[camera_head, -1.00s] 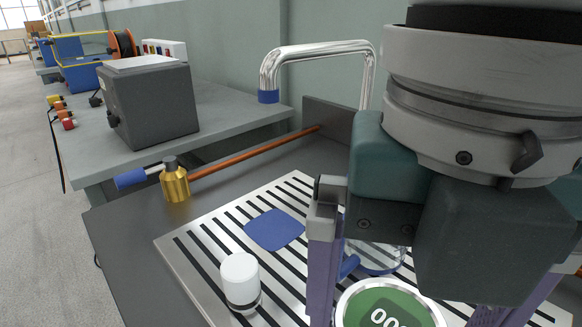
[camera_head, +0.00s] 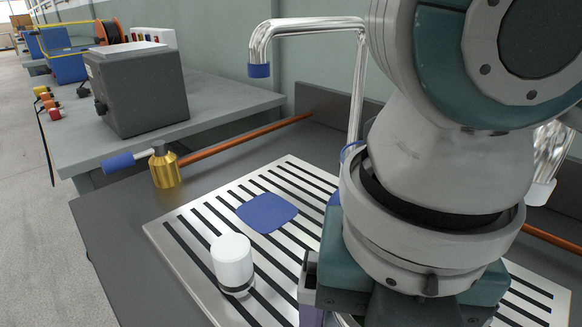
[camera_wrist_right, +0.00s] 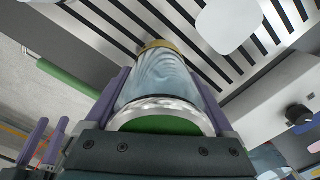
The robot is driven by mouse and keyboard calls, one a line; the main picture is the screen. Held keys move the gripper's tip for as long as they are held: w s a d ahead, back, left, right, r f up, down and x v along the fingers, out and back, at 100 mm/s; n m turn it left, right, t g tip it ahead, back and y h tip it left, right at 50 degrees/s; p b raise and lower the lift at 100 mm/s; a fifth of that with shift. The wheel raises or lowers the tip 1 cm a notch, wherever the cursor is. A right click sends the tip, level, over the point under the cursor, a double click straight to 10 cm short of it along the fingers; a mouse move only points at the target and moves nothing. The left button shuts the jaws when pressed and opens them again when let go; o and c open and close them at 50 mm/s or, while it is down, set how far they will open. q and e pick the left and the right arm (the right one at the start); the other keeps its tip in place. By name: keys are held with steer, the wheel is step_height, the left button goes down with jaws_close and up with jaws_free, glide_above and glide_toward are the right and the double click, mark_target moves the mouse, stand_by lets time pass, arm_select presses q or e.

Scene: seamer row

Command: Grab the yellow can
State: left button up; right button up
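In the right wrist view a clear or silvery can (camera_wrist_right: 160,82) with a yellow-gold far rim and a green near end lies between the purple fingers of my right gripper (camera_wrist_right: 163,75). The fingers flank it closely, with no clear gap. I cannot tell if they press on it. In the head view my right arm hides this can and most of the gripper. Two separate purple fingers of my left gripper (camera_wrist_right: 44,140) show at the lower left of the wrist view, apart and empty.
A white-topped can (camera_head: 232,262) stands on the slotted metal plate (camera_head: 190,250), beside a blue pad (camera_head: 267,212). A brass fitting with a blue handle (camera_head: 164,170), a copper pipe (camera_head: 245,140) and a chrome pipe (camera_head: 310,27) are behind. The grey box (camera_head: 138,92) stands on the left bench.

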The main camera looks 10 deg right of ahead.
jaws_close()
steer(key=shift+r, duration=0.1)
stand_by(0.4)
